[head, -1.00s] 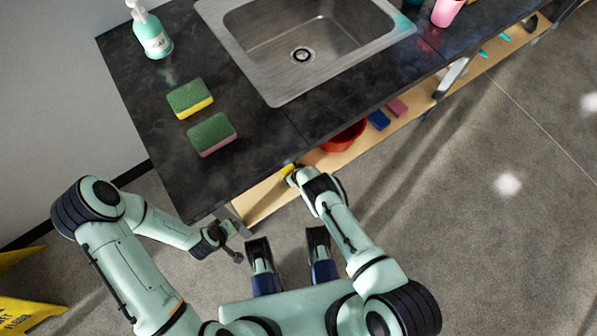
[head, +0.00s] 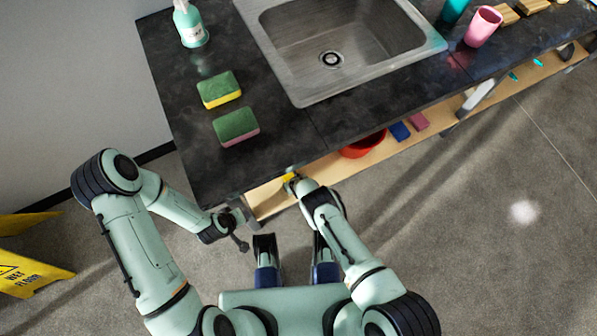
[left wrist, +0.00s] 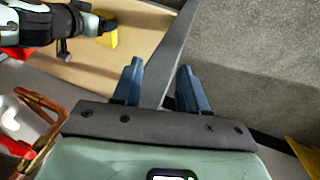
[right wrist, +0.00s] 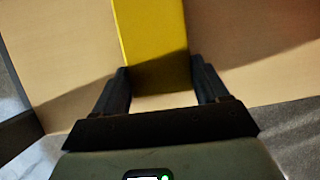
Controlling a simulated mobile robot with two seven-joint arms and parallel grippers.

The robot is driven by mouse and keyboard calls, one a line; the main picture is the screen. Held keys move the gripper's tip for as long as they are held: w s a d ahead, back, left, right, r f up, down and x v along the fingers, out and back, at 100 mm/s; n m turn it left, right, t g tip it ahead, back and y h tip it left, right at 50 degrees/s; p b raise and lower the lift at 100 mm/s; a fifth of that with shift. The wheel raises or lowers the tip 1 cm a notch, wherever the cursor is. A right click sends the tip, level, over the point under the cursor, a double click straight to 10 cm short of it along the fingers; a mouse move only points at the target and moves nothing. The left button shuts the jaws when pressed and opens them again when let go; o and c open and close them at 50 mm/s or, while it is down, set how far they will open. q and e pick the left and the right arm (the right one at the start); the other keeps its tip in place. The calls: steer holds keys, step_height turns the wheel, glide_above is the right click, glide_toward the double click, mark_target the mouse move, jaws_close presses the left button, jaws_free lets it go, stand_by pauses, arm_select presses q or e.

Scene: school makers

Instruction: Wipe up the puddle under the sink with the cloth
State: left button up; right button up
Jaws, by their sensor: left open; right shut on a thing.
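My right gripper (head: 291,184) is at the front edge of the low shelf under the sink counter. It is shut on a yellow piece, apparently the cloth (right wrist: 152,40), which fills the space between the fingers in the right wrist view. The yellow piece also shows in the left wrist view (left wrist: 110,38), over the wooden shelf. My left gripper (left wrist: 160,85) is open and empty, by the counter's left front corner. The sink (head: 335,45) is set in the dark counter. I cannot make out a puddle; the floor under the sink is largely hidden.
The wooden shelf (head: 345,165) holds a red bowl (head: 362,148) and blue and pink sponges. Two green sponges, a soap bottle (head: 190,25) and a pink cup (head: 483,26) stand on the counter. A yellow wet-floor sign (head: 35,270) stands at left. Floor at right is clear.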

steer(key=shift+s+a, duration=0.2)
steer(key=shift+a, duration=0.15)
arm_select(q)
steer(key=shift+s, duration=0.1)
steer(key=s+d+g+h, duration=0.1)
steer(key=s+d+g, duration=0.3)
steer(key=s, duration=0.6)
arm_select(e)
steer(key=shift+r+p, duration=0.85)
steer(key=shift+r, duration=0.05)
step_height(320, 180, up, 5)
steer(key=p, duration=0.5)
steer(key=shift+w, duration=0.1)
steer(key=shift+r+p, duration=0.15)
steer(key=shift+p, duration=0.2)
arm_select(q)
step_height(320, 180, up, 6)
steer(key=s+d+m, duration=0.1)
steer(key=s, duration=0.1)
steer(key=shift+s+g+h, duration=0.4)
steer(key=shift+d, duration=0.1)
